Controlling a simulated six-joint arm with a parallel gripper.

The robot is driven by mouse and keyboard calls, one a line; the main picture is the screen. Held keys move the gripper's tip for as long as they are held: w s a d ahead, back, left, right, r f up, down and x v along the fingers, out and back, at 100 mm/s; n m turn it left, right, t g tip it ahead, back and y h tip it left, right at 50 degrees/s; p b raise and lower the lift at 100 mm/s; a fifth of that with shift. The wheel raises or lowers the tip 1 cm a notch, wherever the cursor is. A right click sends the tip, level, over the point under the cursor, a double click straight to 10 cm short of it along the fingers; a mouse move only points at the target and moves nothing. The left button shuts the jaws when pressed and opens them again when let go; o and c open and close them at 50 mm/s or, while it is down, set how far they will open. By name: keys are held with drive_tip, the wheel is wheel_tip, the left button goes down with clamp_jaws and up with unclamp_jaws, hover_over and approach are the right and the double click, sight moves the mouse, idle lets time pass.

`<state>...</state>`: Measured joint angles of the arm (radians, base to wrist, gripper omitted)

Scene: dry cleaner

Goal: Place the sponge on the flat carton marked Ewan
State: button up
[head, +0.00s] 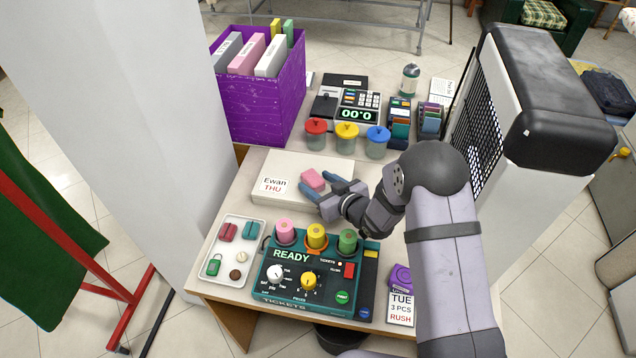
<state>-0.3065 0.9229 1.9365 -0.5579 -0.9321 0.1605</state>
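The pink sponge (312,179) lies on, or just above, the flat white carton (300,162); the exact contact is hard to tell. The carton's label reads "Ewan THU" and sits at its left end, with the sponge to the right of the label. My gripper (318,185) reaches in from the right over the carton. Its two blue-grey fingers are spread, with the sponge at their tips. A gap seems to show between the fingers, and the gripper looks open.
A teal ticket machine (320,275) with thread spools stands in front of the carton. A tray (236,227) of small items is at left. Three lidded jars (346,140) and a purple box (285,105) stand behind. A purple-topped "TUE" tag (401,309) lies front right.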

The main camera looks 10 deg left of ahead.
drive_tip(key=shift+r, duration=0.1)
drive_tip(key=shift+r, duration=0.15)
drive_tip(key=shift+s+d, duration=0.2)
drive_tip(key=b+v, duration=0.1)
drive_tip(key=v, duration=1)
drive_tip(key=shift+s+d+r, duration=0.15)
